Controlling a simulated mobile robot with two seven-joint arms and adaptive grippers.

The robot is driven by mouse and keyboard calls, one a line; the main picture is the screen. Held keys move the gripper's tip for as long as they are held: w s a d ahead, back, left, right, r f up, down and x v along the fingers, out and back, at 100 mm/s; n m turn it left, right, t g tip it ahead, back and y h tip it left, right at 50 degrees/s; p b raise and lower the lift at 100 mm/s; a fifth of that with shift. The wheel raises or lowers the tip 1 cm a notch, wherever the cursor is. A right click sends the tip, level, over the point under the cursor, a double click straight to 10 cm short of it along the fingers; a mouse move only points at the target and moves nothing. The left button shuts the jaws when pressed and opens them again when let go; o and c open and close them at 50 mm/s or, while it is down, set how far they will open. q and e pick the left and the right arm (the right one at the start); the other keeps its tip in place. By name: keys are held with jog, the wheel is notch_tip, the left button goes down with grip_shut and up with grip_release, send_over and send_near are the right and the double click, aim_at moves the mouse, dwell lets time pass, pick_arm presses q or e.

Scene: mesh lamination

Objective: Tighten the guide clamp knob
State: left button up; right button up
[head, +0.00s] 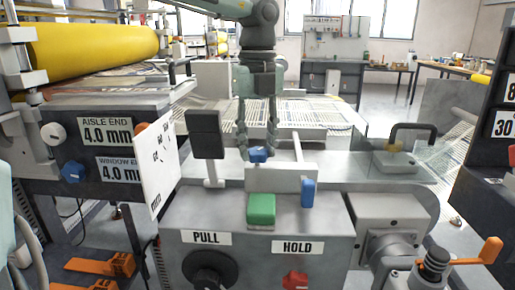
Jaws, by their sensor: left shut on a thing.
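My left gripper (257,143) hangs straight down from the top of the head view. Its fingers are shut on a small blue knob (258,155), which I take to be the guide clamp knob. The knob sits just behind a pale grey block (282,179) on the grey machine top. The fingertips partly cover the knob, so its turn angle cannot be told. My right gripper is not in view.
A green block (261,209) and a blue lever (308,193) stand in front. A dark plate on a post (205,135) stands left of the gripper. A black handle (412,137) is at right. The PULL/HOLD panel (253,258) is nearest. Printed mesh (315,115) lies behind.

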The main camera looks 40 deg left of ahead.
pick_arm(q)
jog(key=m, duration=0.6)
jog(key=shift+m, duration=2.6)
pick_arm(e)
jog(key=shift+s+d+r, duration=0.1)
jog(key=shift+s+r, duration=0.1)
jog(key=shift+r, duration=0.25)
pick_arm(q)
jog(key=shift+m, duration=0.4)
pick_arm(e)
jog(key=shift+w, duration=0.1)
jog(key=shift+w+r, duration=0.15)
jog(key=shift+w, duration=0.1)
